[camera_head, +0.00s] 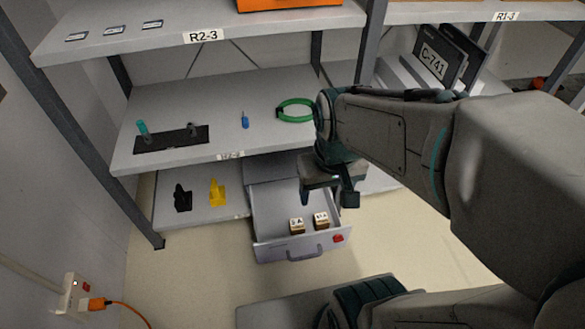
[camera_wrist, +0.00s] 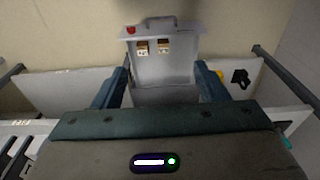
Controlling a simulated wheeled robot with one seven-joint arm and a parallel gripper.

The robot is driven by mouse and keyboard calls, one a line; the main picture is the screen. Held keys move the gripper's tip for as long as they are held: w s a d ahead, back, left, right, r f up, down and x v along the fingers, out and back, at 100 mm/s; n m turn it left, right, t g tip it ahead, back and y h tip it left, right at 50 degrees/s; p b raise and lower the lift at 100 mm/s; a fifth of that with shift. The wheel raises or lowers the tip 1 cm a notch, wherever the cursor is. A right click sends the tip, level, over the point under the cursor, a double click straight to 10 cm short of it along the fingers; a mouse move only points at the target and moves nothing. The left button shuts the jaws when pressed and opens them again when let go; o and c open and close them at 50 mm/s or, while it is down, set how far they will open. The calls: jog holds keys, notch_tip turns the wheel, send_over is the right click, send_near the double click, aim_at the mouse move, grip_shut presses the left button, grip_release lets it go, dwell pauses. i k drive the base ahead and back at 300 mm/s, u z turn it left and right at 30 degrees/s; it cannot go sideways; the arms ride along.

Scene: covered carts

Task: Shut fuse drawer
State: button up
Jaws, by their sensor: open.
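The fuse drawer (camera_head: 275,222) is a grey box pulled out from the lowest shelf level in the head view. Its front carries a bar handle (camera_head: 305,254) and a red square (camera_head: 338,238) at the right. Two small brown labelled blocks (camera_head: 321,220) lie inside. My gripper (camera_head: 330,200) is above the drawer's right part, pointing down, apart from the handle and with nothing between its fingers. The wrist view shows the open drawer (camera_wrist: 183,73) beyond my two spread fingers, with its handle (camera_wrist: 160,21) at the far end.
A black item (camera_head: 182,198) and a yellow item (camera_head: 217,192) stand on the lowest shelf left of the drawer. The middle shelf (camera_head: 270,95) holds a green ring (camera_head: 296,119) and a dark mat (camera_head: 160,142). An orange cable (camera_head: 130,311) runs from a wall socket.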

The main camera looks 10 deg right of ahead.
aim_at(273, 204)
jog(key=u, duration=0.7)
jog(key=k, duration=1.1)
jog(key=z, duration=1.15)
jog(key=i, duration=0.5)
